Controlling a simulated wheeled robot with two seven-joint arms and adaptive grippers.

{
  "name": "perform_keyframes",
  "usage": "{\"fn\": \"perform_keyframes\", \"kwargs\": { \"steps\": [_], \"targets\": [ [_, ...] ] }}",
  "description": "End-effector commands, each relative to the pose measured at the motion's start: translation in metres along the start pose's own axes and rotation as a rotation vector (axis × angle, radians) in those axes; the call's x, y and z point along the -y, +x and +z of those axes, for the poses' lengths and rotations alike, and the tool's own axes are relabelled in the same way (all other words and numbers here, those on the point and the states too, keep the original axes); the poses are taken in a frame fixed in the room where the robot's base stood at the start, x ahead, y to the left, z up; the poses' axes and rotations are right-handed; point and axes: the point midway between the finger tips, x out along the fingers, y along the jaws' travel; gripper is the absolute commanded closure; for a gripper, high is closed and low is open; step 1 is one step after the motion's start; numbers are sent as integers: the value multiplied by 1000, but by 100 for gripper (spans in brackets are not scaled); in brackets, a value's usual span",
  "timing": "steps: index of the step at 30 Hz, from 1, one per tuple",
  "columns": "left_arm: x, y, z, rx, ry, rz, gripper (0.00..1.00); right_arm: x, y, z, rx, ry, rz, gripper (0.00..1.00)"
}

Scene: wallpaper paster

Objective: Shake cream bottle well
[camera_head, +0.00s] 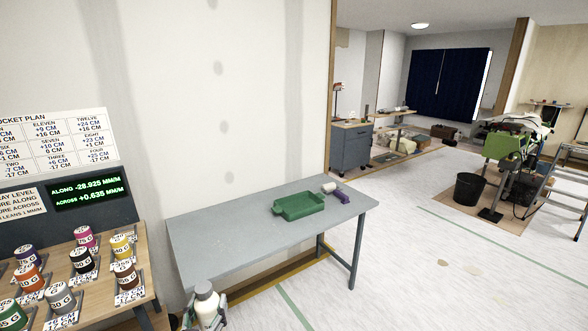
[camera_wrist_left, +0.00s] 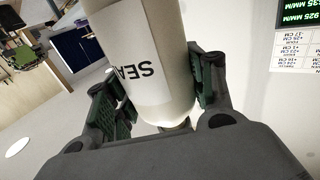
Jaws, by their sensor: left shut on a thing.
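The cream bottle (camera_wrist_left: 150,75) fills the middle of the left wrist view. It has a white label with dark letters, only partly readable as "SEA". My left gripper (camera_wrist_left: 155,95) is shut on it, with one green-padded finger on each side. In the head view the bottle (camera_head: 206,302) shows at the bottom edge, with a pale cap at its top, in front of the grey table's near edge. My left gripper (camera_head: 207,318) there is mostly cut off by the frame. My right gripper is not in view.
A grey table (camera_head: 230,226) holds a green tray (camera_head: 300,206) and a purple-handled roller (camera_head: 335,192). A wooden bench (camera_head: 150,285) at left carries several coloured, labelled pots beside a green-lettered display (camera_head: 92,192). Open floor (camera_head: 400,270) lies right of the table.

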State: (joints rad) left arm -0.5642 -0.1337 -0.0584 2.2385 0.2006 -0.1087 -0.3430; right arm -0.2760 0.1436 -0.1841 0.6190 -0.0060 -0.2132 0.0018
Motion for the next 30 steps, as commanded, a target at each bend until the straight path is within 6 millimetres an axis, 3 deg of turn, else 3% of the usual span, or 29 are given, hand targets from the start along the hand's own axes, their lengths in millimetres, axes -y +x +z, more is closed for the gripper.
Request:
{"fn": "perform_keyframes", "kwargs": {
  "steps": [5,22,27,30],
  "targets": [
    [0,0,6,3,1,1,84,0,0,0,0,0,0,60],
    [0,0,88,3,2,2,84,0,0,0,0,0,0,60],
    [0,0,90,-1,0,0,84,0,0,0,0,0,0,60],
    [0,0,79,-2,-1,0,84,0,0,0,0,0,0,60]
  ]
}}
